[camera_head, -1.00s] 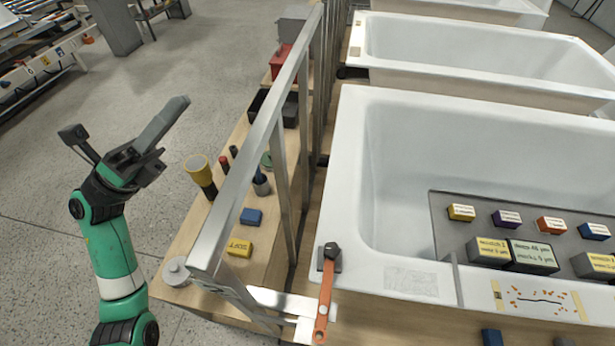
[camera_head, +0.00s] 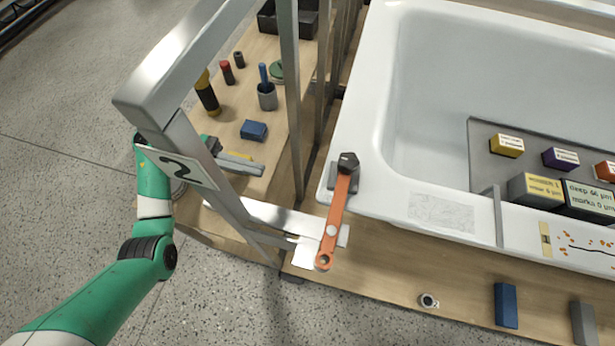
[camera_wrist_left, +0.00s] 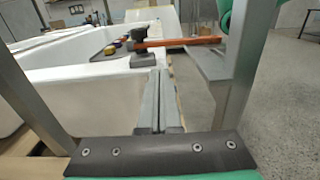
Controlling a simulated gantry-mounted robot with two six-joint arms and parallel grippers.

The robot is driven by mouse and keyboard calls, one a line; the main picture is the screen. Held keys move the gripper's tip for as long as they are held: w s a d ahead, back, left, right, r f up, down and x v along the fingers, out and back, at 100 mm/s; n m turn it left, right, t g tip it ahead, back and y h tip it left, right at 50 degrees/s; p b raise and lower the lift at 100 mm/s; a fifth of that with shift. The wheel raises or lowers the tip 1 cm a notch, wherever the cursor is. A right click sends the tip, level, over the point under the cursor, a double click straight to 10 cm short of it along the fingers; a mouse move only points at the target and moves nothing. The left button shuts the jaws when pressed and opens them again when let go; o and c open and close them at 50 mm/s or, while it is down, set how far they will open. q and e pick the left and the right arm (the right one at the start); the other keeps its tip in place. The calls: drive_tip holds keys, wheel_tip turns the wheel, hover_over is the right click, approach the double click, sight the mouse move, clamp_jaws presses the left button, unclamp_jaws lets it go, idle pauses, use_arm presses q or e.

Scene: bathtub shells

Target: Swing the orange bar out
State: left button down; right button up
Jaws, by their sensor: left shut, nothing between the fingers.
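The orange bar (camera_head: 336,215) hangs from a dark pivot knob (camera_head: 348,162) on a grey plate at the near left corner of the white bathtub. Its free end with a hole reaches over a pale plate at the foot of the metal frame. In the left wrist view the bar (camera_wrist_left: 180,42) runs to the right from its dark knob, beyond my fingers. My left gripper (camera_head: 240,164) is shut and empty, left of the bar and apart from it; a frame post partly hides it. Its closed fingers (camera_wrist_left: 160,100) fill the middle of the left wrist view. My right gripper is not seen.
A metal frame (camera_head: 180,60) with a "2" label stands between my left arm and the tub. The tub (camera_head: 385,190) holds a tray of labelled blocks.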

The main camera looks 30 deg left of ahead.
sight(318, 194)
use_arm(q)
drive_tip(key=b+x, duration=0.3)
drive_tip(key=x, duration=1.1)
